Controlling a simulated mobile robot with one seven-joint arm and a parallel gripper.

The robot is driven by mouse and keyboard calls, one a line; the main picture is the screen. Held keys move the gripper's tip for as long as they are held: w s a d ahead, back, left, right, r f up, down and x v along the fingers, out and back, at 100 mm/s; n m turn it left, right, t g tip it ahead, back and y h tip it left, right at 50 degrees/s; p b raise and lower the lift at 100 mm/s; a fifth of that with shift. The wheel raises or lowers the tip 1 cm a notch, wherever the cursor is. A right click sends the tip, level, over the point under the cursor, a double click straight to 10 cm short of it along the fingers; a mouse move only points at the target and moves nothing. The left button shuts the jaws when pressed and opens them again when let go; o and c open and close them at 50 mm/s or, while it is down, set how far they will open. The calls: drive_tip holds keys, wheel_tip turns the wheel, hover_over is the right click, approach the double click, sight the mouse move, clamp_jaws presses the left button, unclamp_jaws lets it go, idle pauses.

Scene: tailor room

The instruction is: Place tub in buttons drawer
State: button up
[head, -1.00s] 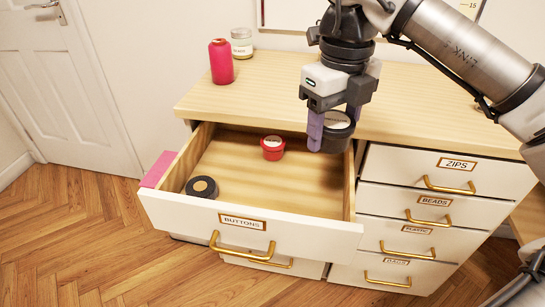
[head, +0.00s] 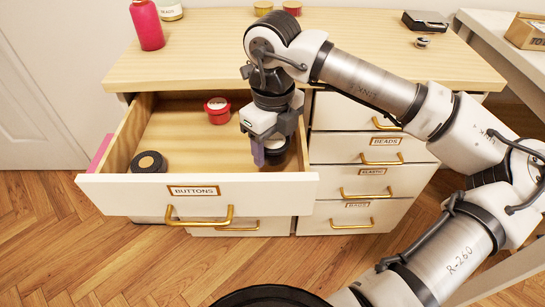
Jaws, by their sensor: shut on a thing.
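A dark tub (head: 275,146) is between the fingers of my gripper (head: 267,152), which is shut on it. The gripper points down over the right side of the open buttons drawer (head: 198,191). The purple finger partly covers the tub, and I cannot tell whether the tub touches the drawer floor. A red tub with a pale label (head: 217,110) stands at the back of the drawer. A black tub with a tan lid (head: 149,162) stands at the front left of the drawer.
The wooden dresser top (head: 200,50) holds a pink bottle (head: 146,25), a jar (head: 169,9), yellow-sided tubs (head: 263,8) and a black box (head: 425,21). Closed drawers (head: 372,159) lie right of the open one. The drawer's middle floor is clear.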

sight(273, 158)
drive_tip(key=shift+f, duration=2)
drive_tip(key=shift+f+b, duration=0.2)
drive_tip(key=shift+b, duration=0.25)
drive_tip(key=o, duration=1)
drive_tip(key=shift+r, duration=0.1)
wheel_tip(273, 158, up, 12)
drive_tip(key=shift+r+p, duration=0.1)
drive_tip(key=shift+p, duration=0.75)
